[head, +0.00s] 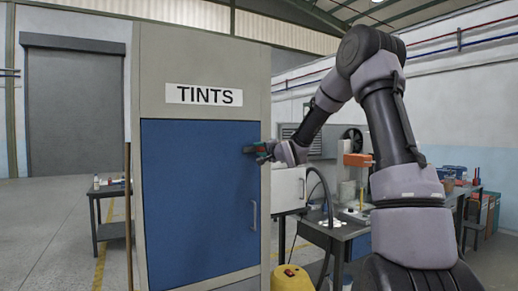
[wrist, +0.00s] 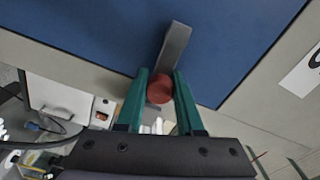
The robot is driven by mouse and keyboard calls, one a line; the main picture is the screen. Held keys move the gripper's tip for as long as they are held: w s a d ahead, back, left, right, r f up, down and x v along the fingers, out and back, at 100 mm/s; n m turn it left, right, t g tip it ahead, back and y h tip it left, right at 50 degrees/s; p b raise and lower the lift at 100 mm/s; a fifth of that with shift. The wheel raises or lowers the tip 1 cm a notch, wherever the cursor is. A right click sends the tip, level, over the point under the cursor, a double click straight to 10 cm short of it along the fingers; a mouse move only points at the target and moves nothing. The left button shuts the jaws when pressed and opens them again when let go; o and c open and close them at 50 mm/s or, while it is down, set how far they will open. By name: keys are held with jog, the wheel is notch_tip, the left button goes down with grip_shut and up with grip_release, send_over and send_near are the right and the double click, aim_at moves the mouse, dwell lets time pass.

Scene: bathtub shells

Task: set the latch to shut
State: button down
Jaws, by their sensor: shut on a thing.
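The latch is a flat grey bar (wrist: 175,45) with a round red knob (wrist: 160,88), mounted at the edge of the blue cabinet door. In the wrist view the bar runs up and slightly right from the knob, lying over the door. My gripper (wrist: 160,92) has its two green fingers closed on either side of the red knob.
The cabinet bears a TINTS sign (head: 204,95) above the door. A workbench (head: 345,228) with equipment and a yellow container (head: 291,279) stand right of the cabinet. A small dark table (head: 110,190) is to the left. Floor at the far left is open.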

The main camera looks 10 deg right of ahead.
jog(key=shift+d+f+m, duration=0.1)
jog(key=shift+f+m, duration=0.15)
jog(key=shift+m, duration=0.25)
jog(key=c, duration=0.5)
grip_release()
jog(key=shift+c, duration=0.2)
jog(key=v, duration=1)
jog(key=shift+s, duration=0.35)
